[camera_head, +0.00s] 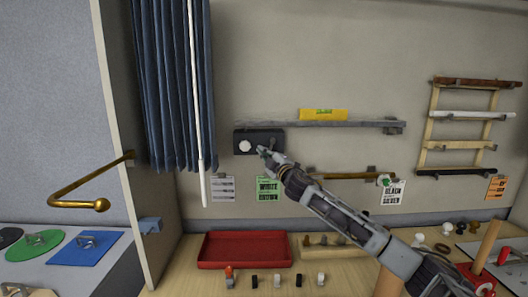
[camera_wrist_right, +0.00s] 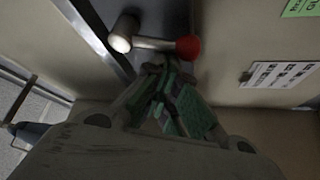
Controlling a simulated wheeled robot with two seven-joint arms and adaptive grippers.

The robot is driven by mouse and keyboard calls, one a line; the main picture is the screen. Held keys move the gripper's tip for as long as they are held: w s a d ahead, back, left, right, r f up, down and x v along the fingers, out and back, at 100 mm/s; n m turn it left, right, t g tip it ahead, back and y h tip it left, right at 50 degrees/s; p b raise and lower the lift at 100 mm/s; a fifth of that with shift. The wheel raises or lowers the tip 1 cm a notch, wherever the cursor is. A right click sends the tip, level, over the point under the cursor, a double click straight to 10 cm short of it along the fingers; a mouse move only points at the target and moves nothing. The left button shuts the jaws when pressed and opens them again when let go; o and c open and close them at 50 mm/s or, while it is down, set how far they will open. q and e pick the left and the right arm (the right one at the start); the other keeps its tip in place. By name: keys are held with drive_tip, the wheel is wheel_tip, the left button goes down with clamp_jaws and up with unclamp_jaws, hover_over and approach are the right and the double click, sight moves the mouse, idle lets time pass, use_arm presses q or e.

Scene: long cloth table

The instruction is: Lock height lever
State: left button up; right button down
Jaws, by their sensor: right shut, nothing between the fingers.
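The lever (camera_wrist_right: 155,43) shows in the right wrist view. It has a pale round end at left and a red knob (camera_wrist_right: 188,47) at right, and lies about level across a dark panel in that view. In the head view a dark box (camera_head: 273,134) on the back wall bears a white round part (camera_head: 245,146); no red knob shows there. My right gripper (camera_head: 266,152) is shut and empty, its tips in front of the box's lower right part. In the wrist view its green-padded fingers (camera_wrist_right: 160,68) are close below the lever, near the red knob; touch cannot be told.
A grey shelf (camera_head: 350,124) with a yellow block (camera_head: 323,115) is right of the box. A dark curtain (camera_head: 172,80) and white rod (camera_head: 197,100) hang at left. A red tray (camera_head: 245,264) and small levers stand below. A brass bar (camera_head: 75,203) sticks out left.

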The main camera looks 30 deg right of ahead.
drive_tip(key=shift+s+d+f+n+p, duration=0.1)
drive_tip(key=shift+s+d+n+p, duration=0.05)
drive_tip(key=shift+n+p, duration=0.25)
drive_tip(key=shift+s+d+f, duration=0.15)
drive_tip(key=shift+d+f, duration=0.1)
drive_tip(key=shift+d, duration=0.05)
idle(0.9)
